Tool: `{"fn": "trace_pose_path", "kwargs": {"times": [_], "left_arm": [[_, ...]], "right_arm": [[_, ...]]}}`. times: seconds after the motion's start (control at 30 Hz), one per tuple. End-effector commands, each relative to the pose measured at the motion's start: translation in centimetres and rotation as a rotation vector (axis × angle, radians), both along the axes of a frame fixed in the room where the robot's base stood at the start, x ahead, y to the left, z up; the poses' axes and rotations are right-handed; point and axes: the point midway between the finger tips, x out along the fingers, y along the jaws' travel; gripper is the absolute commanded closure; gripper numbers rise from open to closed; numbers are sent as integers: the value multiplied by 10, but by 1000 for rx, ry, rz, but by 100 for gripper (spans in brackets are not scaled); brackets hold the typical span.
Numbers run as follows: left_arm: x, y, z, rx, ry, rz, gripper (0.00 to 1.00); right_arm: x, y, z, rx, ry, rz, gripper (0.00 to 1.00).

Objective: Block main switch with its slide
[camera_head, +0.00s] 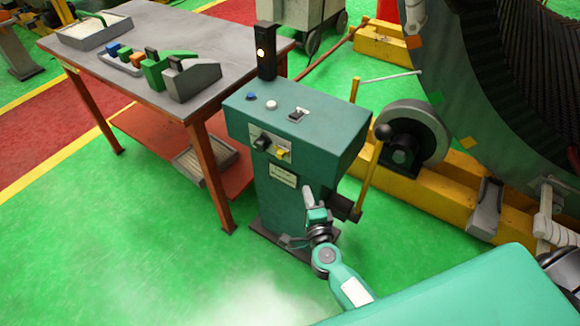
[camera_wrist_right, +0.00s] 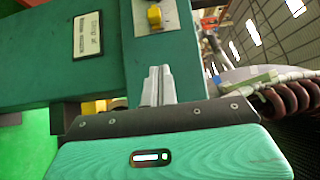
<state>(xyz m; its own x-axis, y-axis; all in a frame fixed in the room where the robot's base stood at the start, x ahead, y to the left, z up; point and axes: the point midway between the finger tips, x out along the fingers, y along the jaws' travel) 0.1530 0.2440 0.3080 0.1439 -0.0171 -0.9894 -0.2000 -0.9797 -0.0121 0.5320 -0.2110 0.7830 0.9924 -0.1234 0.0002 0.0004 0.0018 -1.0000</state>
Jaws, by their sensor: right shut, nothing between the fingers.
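The green control cabinet (camera_head: 305,130) stands in the middle of the head view. Its front has a metal plate with a black main switch knob (camera_head: 262,142) and a yellow slide (camera_head: 281,153) to the right of it. In the right wrist view the yellow slide (camera_wrist_right: 154,15) shows at the top edge; the black knob is not visible there. My right gripper (camera_head: 307,193) is shut and empty, in front of the cabinet, below and right of the plate. Its fingers (camera_wrist_right: 158,84) are together and apart from the slide. My left gripper is not in view.
A label plate (camera_head: 283,175) is below the switch. A lever with a black ball (camera_head: 382,132) stands right of the cabinet. A workbench (camera_head: 140,35) with coloured parts is at left. Green floor is clear in front.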

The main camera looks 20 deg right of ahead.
Motion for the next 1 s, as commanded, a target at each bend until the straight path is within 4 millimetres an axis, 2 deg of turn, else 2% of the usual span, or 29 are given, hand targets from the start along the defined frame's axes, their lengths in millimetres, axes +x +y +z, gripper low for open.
{"fn": "trace_pose_path", "kwargs": {"times": [0.17,0.27,0.67,0.8,1.0], "left_arm": [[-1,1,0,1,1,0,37],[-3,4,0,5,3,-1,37],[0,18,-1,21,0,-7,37],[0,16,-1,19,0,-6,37],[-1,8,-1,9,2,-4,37]], "right_arm": [[12,-1,1,-2,-1,0,100],[27,-3,1,-1,-2,0,100],[99,-12,0,-2,-2,1,100],[116,0,0,-1,-1,1,100],[129,11,0,-1,0,1,100]]}}
